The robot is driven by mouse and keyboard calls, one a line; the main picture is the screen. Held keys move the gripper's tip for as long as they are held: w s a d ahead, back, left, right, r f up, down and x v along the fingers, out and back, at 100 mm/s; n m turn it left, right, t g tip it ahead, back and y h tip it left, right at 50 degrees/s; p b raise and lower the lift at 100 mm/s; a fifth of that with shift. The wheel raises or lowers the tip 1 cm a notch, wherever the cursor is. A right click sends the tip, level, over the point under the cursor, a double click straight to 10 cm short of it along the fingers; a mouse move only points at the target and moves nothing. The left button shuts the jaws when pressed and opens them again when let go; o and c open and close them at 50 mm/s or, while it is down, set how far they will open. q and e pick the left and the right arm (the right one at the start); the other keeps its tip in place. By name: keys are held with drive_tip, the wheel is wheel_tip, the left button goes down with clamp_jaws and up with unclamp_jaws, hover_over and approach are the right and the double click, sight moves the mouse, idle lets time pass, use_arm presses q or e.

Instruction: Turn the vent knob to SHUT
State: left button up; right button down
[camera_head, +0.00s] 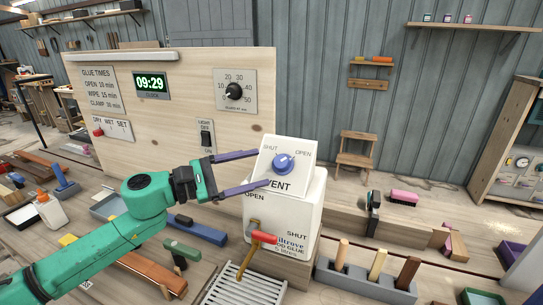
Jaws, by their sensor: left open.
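The vent knob (283,162) is a round blue knob on a tilted white panel (271,149). The panel reads SHUT at upper left, OPEN at upper right and VENT below. The knob's pale mark appears to point to the upper right, towards OPEN. The panel stands on top of a white glue box (298,217). My left gripper (262,168) comes in from the left on a green arm. Its two purple fingers are spread, with their tips beside the panel's left part, left of the knob, and nothing between them. I cannot tell whether they touch the panel. My right gripper is not in view.
A red-handled tap (263,237) sits on the box's front, with its own OPEN and SHUT labels. A slatted rack (236,287) lies below it. A grey holder (362,283) with wooden-handled tools stands at right. A wooden board (150,125) with a clock and dial stands behind.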

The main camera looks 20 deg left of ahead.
sight(274, 165)
use_arm(q)
drive_tip(key=p+x, duration=0.3)
drive_tip(key=x, duration=0.1)
drive_tip(key=shift+d+r, duration=0.1)
drive_tip(key=shift+r, duration=0.2)
drive_tip(key=shift+w+d+f, duration=0.2)
drive_tip(key=shift+d+f, duration=0.1)
drive_tip(key=shift+s+a, duration=0.1)
clamp_jaws()
